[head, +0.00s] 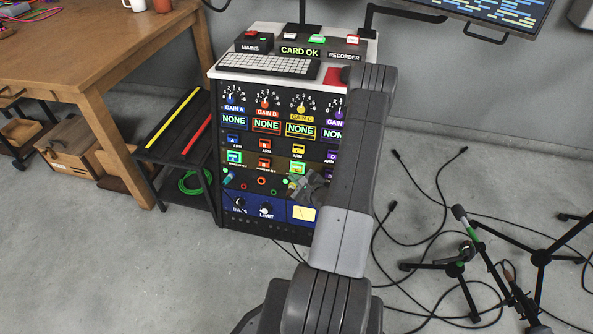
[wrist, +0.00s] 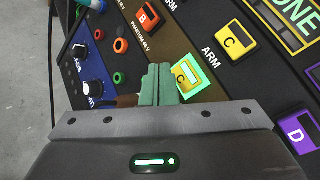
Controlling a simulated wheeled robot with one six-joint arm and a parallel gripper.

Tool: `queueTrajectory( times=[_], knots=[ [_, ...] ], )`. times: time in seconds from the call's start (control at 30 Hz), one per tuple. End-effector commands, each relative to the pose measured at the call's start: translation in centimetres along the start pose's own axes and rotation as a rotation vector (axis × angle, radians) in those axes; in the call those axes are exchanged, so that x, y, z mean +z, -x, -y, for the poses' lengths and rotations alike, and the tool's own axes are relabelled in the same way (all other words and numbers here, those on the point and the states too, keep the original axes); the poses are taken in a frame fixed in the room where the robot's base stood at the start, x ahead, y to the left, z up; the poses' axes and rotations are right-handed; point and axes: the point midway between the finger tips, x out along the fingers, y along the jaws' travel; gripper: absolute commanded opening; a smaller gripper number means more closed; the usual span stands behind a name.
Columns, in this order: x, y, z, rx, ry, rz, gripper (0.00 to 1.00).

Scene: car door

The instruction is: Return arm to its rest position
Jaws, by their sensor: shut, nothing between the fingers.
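My gripper (head: 297,187) is at the front of the recording rack (head: 262,213), low on the panel. My arm crosses the head view and hides the rack's right side. In the wrist view the green fingers (wrist: 160,84) are shut together with nothing between them. Their tips are beside a yellow C button (wrist: 187,79) with a bright green lit surround, which also shows in the head view (head: 298,168). I cannot tell whether the tips touch the panel.
A wooden table (head: 90,62) and a black shelf (head: 178,138) with yellow and red rods stand left of the rack. A monitor (head: 500,12) overhangs the back right. Cables and black stands (head: 455,270) cover the floor at right. The left foreground floor is clear.

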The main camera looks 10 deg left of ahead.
Motion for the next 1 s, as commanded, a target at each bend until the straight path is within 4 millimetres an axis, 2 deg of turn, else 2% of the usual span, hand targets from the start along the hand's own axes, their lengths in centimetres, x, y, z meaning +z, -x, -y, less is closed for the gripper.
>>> queueTrajectory(
  times=[0.23, 0.57, 0.77, 1.0],
  knots=[
    [0.9, 1.3, -1.0, 0.000, 0.000, 0.000, 0.00],
    [1.0, 1.4, -1.0, 0.000, 0.001, 0.000, 0.00],
    [0.3, 0.4, -0.3, 0.000, 0.001, 0.000, 0.00],
    [-1.3, -1.8, 1.3, 0.000, 0.002, 0.001, 0.00]
  ],
)
